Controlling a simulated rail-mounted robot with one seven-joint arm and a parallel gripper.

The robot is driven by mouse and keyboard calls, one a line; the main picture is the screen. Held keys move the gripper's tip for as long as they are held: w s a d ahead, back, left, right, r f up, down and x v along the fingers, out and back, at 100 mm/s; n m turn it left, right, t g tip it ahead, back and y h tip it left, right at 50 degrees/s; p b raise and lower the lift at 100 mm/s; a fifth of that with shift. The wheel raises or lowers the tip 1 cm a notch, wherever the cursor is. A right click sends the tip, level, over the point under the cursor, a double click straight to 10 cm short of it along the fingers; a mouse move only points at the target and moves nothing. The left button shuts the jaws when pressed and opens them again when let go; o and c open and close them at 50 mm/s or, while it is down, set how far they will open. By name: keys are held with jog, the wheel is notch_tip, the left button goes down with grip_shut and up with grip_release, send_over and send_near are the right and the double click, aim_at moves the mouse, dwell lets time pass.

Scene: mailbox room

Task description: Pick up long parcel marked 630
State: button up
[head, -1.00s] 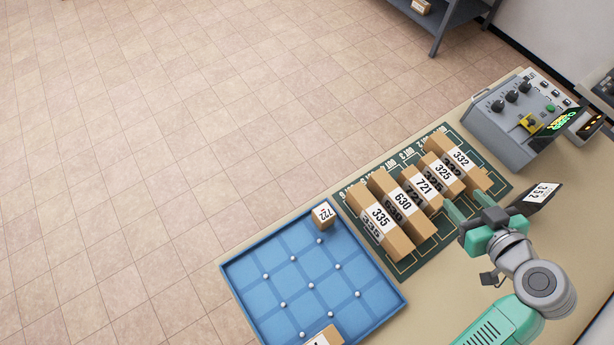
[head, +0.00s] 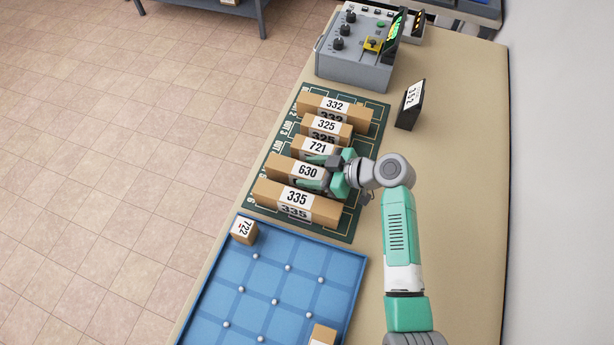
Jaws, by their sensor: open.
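The long parcel marked 630 (head: 284,166) is a brown box with a white label. It lies on the dark green mat (head: 343,232) between parcels 721 and 335. My gripper (head: 318,172) is open, its green fingers over the right part of parcel 630, close to its label. The right end of the parcel is partly hidden by the gripper. I cannot tell whether the fingers touch it.
Parcel 335 (head: 268,193) lies just in front, and parcel 721 (head: 303,145) just behind. Parcels 325 (head: 340,130) and 332 (head: 314,101) lie farther back. A blue tray (head: 270,327) holds small box 722 (head: 243,231). A grey control box (head: 350,72) and black sign 352 (head: 409,104) stand behind.

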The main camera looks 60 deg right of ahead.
aim_at(308, 171)
jog(key=shift+w+f, duration=0.35)
jog(key=shift+w, duration=0.2)
jog(key=shift+c, duration=0.2)
jog(key=c, duration=1)
jog(key=shift+o, duration=0.2)
notch_tip(308, 171, up, 10)
jog(key=shift+p, duration=0.95)
jog(key=shift+r, duration=0.15)
